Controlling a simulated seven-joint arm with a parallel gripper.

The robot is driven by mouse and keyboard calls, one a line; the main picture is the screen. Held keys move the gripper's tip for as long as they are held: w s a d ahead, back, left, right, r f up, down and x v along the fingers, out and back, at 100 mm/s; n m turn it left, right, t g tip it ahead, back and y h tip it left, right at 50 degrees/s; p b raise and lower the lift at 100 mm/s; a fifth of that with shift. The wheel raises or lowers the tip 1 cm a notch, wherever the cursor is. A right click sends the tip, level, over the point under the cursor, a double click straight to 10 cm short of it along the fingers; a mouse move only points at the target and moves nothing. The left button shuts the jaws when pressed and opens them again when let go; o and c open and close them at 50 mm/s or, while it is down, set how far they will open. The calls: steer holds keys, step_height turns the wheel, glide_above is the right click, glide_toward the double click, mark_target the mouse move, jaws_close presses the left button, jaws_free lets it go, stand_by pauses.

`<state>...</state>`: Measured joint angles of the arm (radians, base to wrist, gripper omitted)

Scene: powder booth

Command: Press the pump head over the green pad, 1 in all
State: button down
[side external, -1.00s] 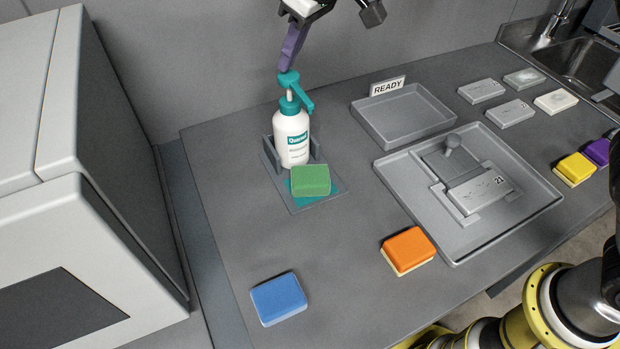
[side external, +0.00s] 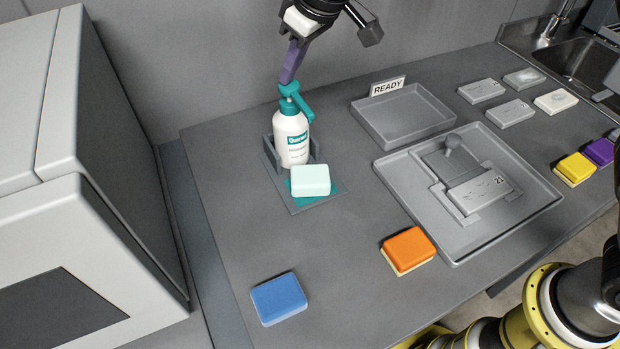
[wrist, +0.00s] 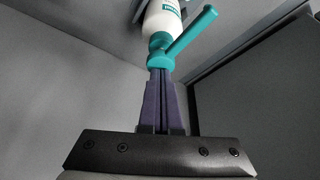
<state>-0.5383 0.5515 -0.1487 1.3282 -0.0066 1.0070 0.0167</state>
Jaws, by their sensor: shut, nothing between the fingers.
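The white pump bottle (side external: 291,143) with a teal pump head (side external: 290,91) stands upright in a grey holder (side external: 268,152). The pad (side external: 310,180) in front of it, under the spout side, now looks pale mint-white on top instead of green. It rests on a teal patch (side external: 331,194) of the holder's base. My gripper (side external: 288,82) is shut and empty, its purple fingers pointing down with the tips on top of the pump head, which sits low on the bottle. In the wrist view the closed fingertips (wrist: 160,72) meet the teal head (wrist: 163,55).
A blue sponge (side external: 279,298) and an orange sponge (side external: 408,250) lie in front. A grey tray with a fixture (side external: 525,215), an empty tray by the READY sign (side external: 387,86) and several grey blocks are at right. A large light-grey cabinet (side external: 60,100) stands left.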

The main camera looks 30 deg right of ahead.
steer(key=shift+r, duration=1.5)
steer(key=shift+r, duration=0.1)
step_height(320, 180, up, 6)
steer(key=shift+f, duration=0.1)
stand_by(0.3)
